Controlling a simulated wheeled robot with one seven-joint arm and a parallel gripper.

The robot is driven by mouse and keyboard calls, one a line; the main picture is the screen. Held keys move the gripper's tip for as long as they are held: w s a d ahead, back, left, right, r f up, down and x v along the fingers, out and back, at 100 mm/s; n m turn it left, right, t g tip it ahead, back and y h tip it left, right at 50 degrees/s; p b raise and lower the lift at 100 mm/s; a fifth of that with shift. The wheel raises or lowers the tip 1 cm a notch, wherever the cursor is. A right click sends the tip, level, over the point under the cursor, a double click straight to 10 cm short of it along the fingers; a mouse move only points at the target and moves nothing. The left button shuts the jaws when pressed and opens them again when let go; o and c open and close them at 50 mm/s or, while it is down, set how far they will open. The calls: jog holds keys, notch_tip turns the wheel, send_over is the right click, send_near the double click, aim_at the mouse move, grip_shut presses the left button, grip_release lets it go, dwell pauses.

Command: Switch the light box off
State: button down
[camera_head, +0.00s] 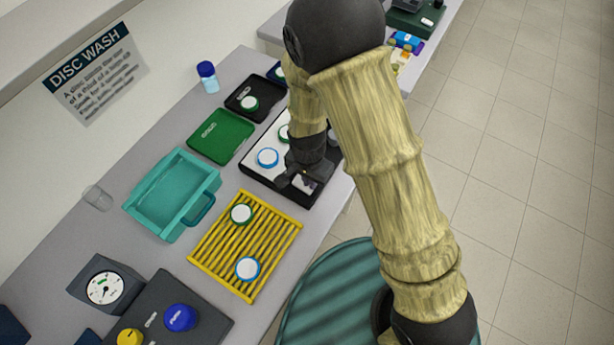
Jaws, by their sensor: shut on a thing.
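The light box (247,173) is a flat black-framed box with a white panel that looks bright, on the bench in the middle of the view. A blue-rimmed white disc (268,158) lies on its panel, and a green-rimmed disc (283,132) shows partly behind my arm. My gripper (299,184) is down at the box's near right corner. It is shut on a small part there, apparently the light box switch. The dark fingers hide most of that part, so its position cannot be read.
A yellow slatted rack (208,262) with two discs stands in front of the box. A green tray (221,136), a black tray (236,103) with a disc and a teal bin (137,195) stand left. A gauge (103,288) and a blue-knobbed unit (158,314) stand nearest.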

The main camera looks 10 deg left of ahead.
jog(key=shift+s+d+f, duration=0.35)
jog(key=shift+d+f, duration=0.05)
jog(key=shift+f, duration=0.2)
jog(key=shift+w+a+r+p, duration=0.1)
jog(key=shift+w+a+p, duration=0.1)
jog(key=shift+a+p, duration=0.25)
jog(key=shift+a, duration=0.15)
jog(key=shift+w+r+p, duration=0.1)
jog(key=shift+r+p, duration=0.2)
jog(key=shift+r, duration=0.15)
notch_tip(320, 180, up, 14)
jog(key=d+p, duration=0.1)
jog(key=d, duration=0.1)
jog(key=shift+s+d, duration=0.25)
jog(key=shift+d, duration=0.05)
jog(key=shift+f, duration=0.1)
